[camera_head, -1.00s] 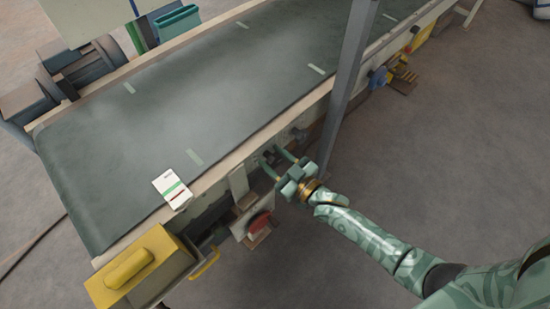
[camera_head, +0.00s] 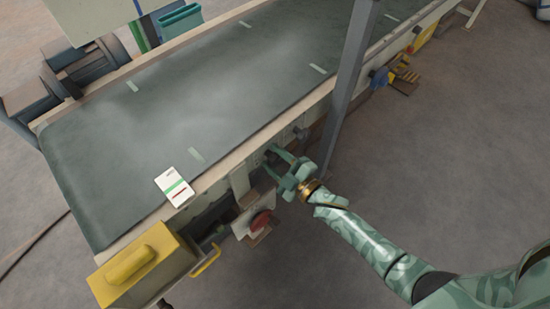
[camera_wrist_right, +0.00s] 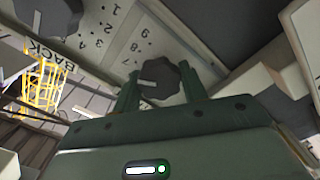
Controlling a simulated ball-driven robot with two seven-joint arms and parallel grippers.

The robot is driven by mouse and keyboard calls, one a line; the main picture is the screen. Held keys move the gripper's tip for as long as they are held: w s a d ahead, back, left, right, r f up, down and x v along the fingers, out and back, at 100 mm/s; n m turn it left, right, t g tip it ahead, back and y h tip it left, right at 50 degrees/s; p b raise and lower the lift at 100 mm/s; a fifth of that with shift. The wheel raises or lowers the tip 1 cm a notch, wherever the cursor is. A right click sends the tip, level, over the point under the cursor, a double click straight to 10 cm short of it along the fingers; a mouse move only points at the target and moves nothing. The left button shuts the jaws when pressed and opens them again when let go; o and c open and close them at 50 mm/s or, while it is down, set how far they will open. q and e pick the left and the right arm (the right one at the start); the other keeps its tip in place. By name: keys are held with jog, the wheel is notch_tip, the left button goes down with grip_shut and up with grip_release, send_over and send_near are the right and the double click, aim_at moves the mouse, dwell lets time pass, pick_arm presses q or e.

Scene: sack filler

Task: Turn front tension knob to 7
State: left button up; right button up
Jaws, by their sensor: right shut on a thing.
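My right gripper (camera_head: 273,160) reaches the conveyor's side panel. In the right wrist view its two green fingers (camera_wrist_right: 160,88) are shut on a dark, lobed knob (camera_wrist_right: 165,75), one finger on each side. A pale pointer mark on this knob points toward the left of that view. Numbers including 7, 8 and 9 stand on the pale panel (camera_wrist_right: 165,45) above it. A second dark knob (camera_wrist_right: 48,12) is at the upper left, near the word BACK, with low numbers beside it. In the head view the held knob is mostly hidden by the fingers. My left gripper is not in view.
A grey post (camera_head: 348,85) stands just right of my gripper. A red knob-like part (camera_head: 260,221) and a yellow box (camera_head: 140,262) are on the near left side. A white card (camera_head: 174,186) lies on the conveyor belt (camera_head: 200,100). Floor at right is clear.

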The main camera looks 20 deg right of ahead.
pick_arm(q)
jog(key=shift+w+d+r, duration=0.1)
pick_arm(e)
jog(key=shift+s+f+n, duration=0.1)
jog(key=shift+f+n, duration=0.05)
jog(key=shift+n, duration=0.25)
jog(key=o, duration=0.9)
jog(key=shift+o, duration=0.3)
jog(key=shift+s+d, duration=0.1)
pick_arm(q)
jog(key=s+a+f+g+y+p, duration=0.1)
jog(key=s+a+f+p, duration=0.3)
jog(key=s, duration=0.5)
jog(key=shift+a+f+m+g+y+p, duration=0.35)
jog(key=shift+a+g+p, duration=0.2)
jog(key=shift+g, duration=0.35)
pick_arm(e)
jog(key=v, duration=1.6)
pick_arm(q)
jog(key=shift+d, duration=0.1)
